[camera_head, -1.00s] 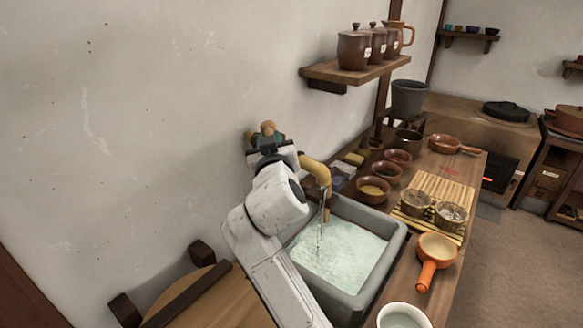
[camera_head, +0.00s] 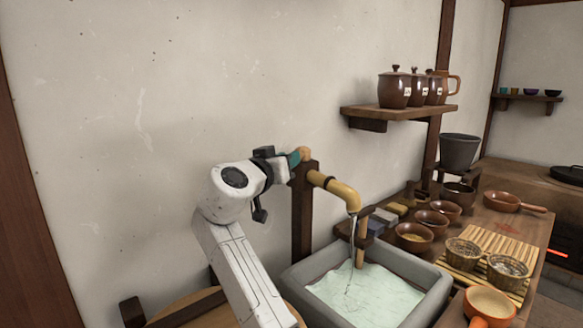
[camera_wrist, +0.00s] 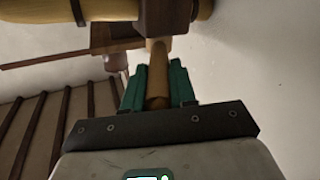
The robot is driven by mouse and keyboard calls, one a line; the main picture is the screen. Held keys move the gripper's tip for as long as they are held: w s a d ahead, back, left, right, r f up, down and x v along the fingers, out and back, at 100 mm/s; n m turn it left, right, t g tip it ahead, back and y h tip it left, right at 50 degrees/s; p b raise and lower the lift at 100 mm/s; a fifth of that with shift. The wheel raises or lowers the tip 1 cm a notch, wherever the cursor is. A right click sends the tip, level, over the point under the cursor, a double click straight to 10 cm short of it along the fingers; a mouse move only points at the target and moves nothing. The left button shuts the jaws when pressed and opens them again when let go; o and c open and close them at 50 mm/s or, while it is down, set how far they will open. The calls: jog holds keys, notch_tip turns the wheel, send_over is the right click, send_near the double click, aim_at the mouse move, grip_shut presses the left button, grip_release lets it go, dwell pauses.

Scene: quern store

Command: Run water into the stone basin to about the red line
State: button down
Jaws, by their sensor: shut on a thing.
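My gripper (camera_head: 293,160) is shut on the wooden tap handle (camera_wrist: 157,50), with a green finger on each side of it in the wrist view. The bamboo-coloured spout (camera_head: 341,192) sticks out from a dark post over the grey stone basin (camera_head: 425,272). A thin stream of water (camera_head: 350,238) runs from the spout into the basin. Pale green water (camera_head: 368,300) covers the basin floor, its surface below the rim. A wooden stick (camera_head: 362,243) stands in the basin by the stream.
Right of the basin, the counter holds brown bowls (camera_head: 415,236), two woven-looking cups (camera_head: 463,254), a slatted mat (camera_head: 500,240) and an orange-handled pan (camera_head: 489,304). A shelf (camera_head: 400,112) with lidded jars is on the wall above. A round wooden lid or tub (camera_head: 190,305) lies left of the basin.

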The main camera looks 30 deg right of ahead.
jog(key=shift+w+a, duration=0.1)
jog(key=shift+w, duration=0.05)
dwell(0.4)
jog(key=c, duration=0.9)
grip_release()
jog(key=v, duration=1.1)
jog(key=shift+w+f, duration=0.1)
jog(key=shift+w, duration=0.05)
